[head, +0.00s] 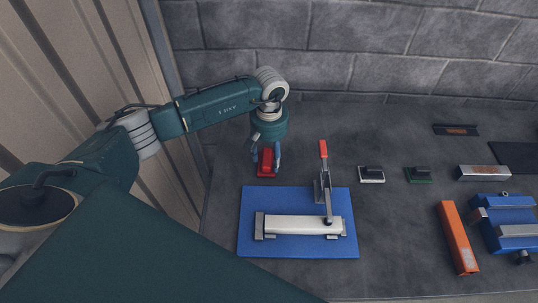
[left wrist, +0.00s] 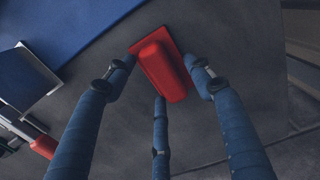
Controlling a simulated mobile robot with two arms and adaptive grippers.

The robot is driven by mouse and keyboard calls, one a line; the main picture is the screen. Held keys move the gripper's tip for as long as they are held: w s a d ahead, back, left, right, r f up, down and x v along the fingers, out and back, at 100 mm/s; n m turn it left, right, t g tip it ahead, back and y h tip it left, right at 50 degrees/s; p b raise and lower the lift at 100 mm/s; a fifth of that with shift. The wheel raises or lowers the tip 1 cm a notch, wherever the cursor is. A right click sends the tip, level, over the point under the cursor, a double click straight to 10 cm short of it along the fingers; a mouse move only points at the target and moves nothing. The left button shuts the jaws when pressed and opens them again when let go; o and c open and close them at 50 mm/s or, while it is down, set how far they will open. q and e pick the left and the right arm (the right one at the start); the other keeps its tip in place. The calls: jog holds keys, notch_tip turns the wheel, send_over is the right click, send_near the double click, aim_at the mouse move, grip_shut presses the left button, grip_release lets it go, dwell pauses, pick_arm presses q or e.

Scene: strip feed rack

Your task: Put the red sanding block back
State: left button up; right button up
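The red sanding block (head: 266,163) sits on the grey bench, behind the upper left corner of the blue mat. It has a flat red base with a raised rounded grip and shows whole in the left wrist view (left wrist: 163,70). My left gripper (head: 267,150) points down right over it. In the left wrist view its three blue fingers (left wrist: 162,76) are spread around the block, with small gaps between the tips and the raised grip. I cannot tell whether any tip touches the base. My right gripper is not in view.
The blue mat (head: 250,210) carries a pale bar (head: 300,224) under a red-handled toggle clamp (head: 323,150). To the right are a white-based block (head: 371,174), a green-based block (head: 418,175), an orange bar (head: 457,237) and a blue vise (head: 512,222). A block wall stands behind.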

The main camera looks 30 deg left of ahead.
aim_at(269, 157)
pick_arm(q)
jog(key=shift+r, duration=0.45)
notch_tip(269, 157, up, 12)
jog(key=b, duration=0.4)
jog(key=shift+f, duration=0.25)
